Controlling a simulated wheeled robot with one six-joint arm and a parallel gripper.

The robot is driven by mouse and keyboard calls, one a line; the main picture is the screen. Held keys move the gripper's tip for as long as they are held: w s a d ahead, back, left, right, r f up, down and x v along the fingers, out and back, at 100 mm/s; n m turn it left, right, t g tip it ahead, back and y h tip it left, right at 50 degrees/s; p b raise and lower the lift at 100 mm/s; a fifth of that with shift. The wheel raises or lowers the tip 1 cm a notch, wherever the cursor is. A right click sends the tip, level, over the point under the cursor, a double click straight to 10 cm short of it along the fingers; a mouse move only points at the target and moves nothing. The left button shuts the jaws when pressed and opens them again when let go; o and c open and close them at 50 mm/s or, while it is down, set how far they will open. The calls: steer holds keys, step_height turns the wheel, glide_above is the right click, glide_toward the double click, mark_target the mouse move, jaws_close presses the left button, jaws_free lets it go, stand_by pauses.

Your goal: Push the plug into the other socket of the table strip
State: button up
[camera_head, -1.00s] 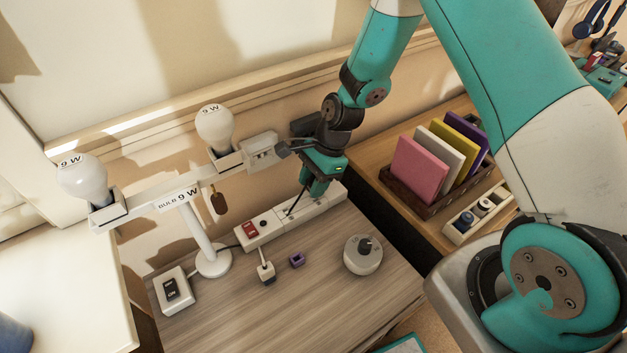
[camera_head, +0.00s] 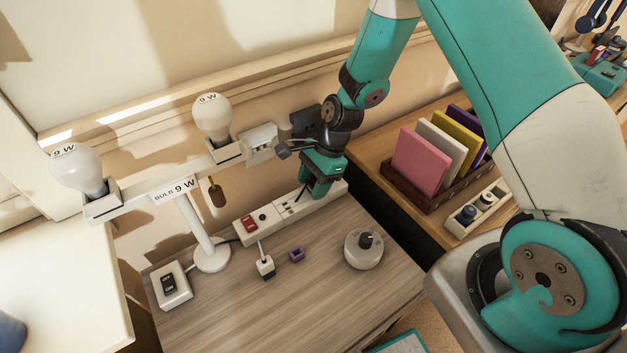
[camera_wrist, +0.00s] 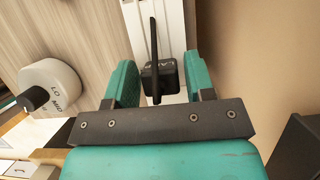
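The black plug (camera_wrist: 162,76) sits between the two teal fingers of my gripper (camera_wrist: 161,82) in the wrist view, with a dark upright piece rising from it. In the head view my gripper (camera_head: 317,188) is low over the right part of the strip and hides the plug. How deep the prongs are in the socket cannot be seen.
A round dial knob (camera_head: 363,250) stands in front of the strip, right of a small purple block (camera_head: 297,255) and a white plug (camera_head: 265,266). The lamp stand (camera_head: 210,255) is at left. A coloured-file rack (camera_head: 440,190) stands on the right.

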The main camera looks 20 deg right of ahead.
steer(key=shift+o, duration=1)
steer(key=v, duration=1.2)
steer(key=shift+w, duration=0.1)
